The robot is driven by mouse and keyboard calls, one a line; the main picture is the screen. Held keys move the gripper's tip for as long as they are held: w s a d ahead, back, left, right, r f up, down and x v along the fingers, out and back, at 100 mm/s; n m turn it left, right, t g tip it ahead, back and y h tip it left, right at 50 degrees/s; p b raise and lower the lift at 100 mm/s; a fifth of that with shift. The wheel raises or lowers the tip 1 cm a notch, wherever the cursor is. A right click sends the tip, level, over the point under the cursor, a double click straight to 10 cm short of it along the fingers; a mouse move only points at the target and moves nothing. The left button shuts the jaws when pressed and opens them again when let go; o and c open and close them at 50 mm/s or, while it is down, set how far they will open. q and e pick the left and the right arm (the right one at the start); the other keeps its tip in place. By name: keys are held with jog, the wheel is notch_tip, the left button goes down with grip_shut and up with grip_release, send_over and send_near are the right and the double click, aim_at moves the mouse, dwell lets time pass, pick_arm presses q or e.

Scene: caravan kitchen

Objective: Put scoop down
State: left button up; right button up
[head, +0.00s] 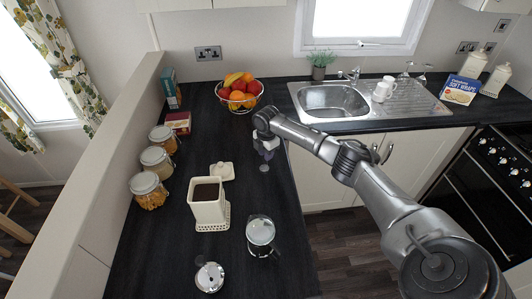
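My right gripper (266,153) is over the right part of the dark counter, in front of the fruit bowl, pointing down. A small grey round piece, seemingly the scoop (264,168), shows right under its fingertips. The fingers are too small to show whether they grip it, and I cannot tell if it touches the counter. A cream canister (208,212) filled with dark brown grounds stands open to the left, on a cream lattice stand. Its cream lid (222,171) lies behind it. My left gripper is not in view.
A glass and metal press pot (261,232) and its separate lid piece (210,277) are at the front. Several glass jars (150,190) line the left wall. A fruit bowl (240,94) and sink (334,99) are behind. Dark counter is clear between canister and gripper.

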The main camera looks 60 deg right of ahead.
jog(key=shift+o, duration=1)
jog(key=shift+r, duration=0.2)
jog(key=shift+r+p, duration=0.5)
jog(key=shift+p, duration=0.05)
notch_tip(320, 180, up, 11)
jog(key=p, duration=1)
jog(key=shift+s, duration=0.1)
